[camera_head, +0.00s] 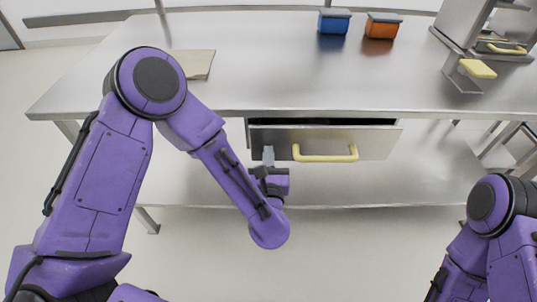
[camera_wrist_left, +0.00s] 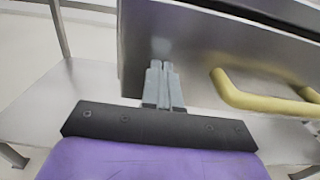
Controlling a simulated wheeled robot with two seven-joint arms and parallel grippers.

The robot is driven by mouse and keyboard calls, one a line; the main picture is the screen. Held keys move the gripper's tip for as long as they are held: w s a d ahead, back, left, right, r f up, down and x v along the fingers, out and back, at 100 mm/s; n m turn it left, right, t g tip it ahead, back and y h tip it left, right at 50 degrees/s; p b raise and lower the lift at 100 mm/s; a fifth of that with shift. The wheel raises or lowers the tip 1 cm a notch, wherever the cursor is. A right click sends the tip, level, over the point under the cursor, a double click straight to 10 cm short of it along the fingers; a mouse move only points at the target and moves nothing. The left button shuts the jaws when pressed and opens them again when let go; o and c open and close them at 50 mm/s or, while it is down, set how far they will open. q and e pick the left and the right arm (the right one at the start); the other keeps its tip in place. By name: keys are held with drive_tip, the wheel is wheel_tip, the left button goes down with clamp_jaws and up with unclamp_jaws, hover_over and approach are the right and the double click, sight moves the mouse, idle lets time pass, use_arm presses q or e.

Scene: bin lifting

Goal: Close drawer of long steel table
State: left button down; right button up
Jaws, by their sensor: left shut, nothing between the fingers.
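The long steel table (camera_head: 250,75) spans the head view. Its steel drawer (camera_head: 375,145) sits under the tabletop and stands partly open, with a dark gap along its top edge. A yellow handle (camera_head: 325,153) is on the drawer front and also shows in the left wrist view (camera_wrist_left: 262,100). My left gripper (camera_head: 268,152) is shut and empty at the left part of the drawer front, left of the handle. In the left wrist view its fingertips (camera_wrist_left: 162,68) are at the drawer face; whether they touch cannot be told. My right gripper is out of view.
A blue box (camera_head: 334,21) and an orange box (camera_head: 382,26) stand at the table's back. A beige board (camera_head: 193,63) lies on the left of the tabletop. A steel device with a yellow handle (camera_head: 478,69) stands at the right. A lower shelf (camera_head: 400,185) runs under the drawer.

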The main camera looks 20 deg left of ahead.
sight(269, 142)
use_arm(q)
drive_tip(key=x, duration=0.4)
drive_tip(key=shift+w+a, duration=0.1)
drive_tip(key=shift+w, duration=0.1)
drive_tip(key=shift+r, duration=0.25)
drive_tip(key=shift+s+d+f+b, duration=0.15)
drive_tip(key=shift+s+d+b, duration=0.1)
drive_tip(key=shift+b, duration=0.15)
drive_tip(key=b+v, duration=0.1)
drive_tip(key=v, duration=1.2)
drive_tip(key=shift+s+b, duration=0.3)
drive_tip(key=shift+s, duration=0.1)
